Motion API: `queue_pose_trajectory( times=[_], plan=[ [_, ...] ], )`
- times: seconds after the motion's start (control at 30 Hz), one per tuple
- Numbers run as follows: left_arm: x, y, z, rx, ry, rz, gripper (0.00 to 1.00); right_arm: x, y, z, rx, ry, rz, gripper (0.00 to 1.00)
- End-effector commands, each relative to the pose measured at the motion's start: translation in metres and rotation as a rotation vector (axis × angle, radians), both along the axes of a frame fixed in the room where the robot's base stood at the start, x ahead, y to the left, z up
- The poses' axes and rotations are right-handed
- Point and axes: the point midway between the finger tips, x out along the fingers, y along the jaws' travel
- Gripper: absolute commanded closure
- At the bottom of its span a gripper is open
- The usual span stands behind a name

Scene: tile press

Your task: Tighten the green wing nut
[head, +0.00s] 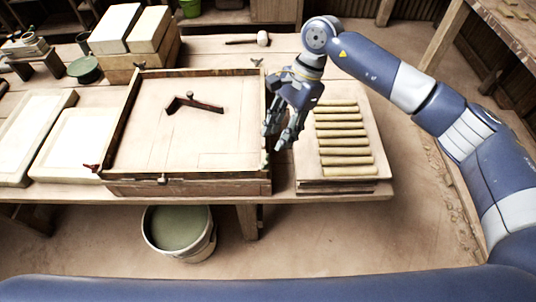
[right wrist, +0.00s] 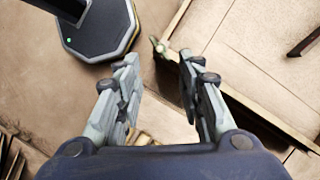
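The green wing nut (head: 264,160) sits at the near right corner of the wooden press frame (head: 190,187). In the right wrist view, the green wing nut (right wrist: 159,46) shows at the frame's corner, just beyond the gap between my fingertips. My right gripper (head: 274,140) hangs over the frame's right edge, close to the nut. In the right wrist view, my right gripper (right wrist: 159,62) has its two fingers apart with nothing between them. I cannot tell its exact height above the nut. My left gripper is not in view.
A red wing nut (head: 92,168) is at the near left corner, and dark ones are at the far corners. An angled dark tool (head: 192,104) lies inside the frame. A board of yellowish rods (head: 343,134) is to the right. A bucket (head: 180,232) stands on the floor.

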Motion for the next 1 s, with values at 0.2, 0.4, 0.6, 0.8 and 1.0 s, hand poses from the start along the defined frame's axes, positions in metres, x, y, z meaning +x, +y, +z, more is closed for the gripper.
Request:
queue_pose_trajectory(
  times=[0.2, 0.4, 0.6, 0.8, 1.0],
  plan=[
    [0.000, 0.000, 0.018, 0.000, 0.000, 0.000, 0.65, -0.012, 0.015, -0.037, 0.002, 0.007, 0.002, 0.65],
    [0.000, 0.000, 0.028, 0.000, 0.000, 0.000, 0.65, -0.018, 0.025, -0.066, 0.004, 0.005, 0.000, 0.65],
    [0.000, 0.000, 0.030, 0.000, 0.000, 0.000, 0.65, -0.020, 0.029, -0.080, 0.003, 0.002, 0.000, 0.65],
    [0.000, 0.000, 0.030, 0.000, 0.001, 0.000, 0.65, -0.020, 0.029, -0.082, 0.004, 0.002, 0.000, 0.65],
    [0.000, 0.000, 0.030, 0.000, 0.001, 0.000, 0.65, -0.020, 0.029, -0.082, 0.004, 0.002, 0.000, 0.94]
  ],
)
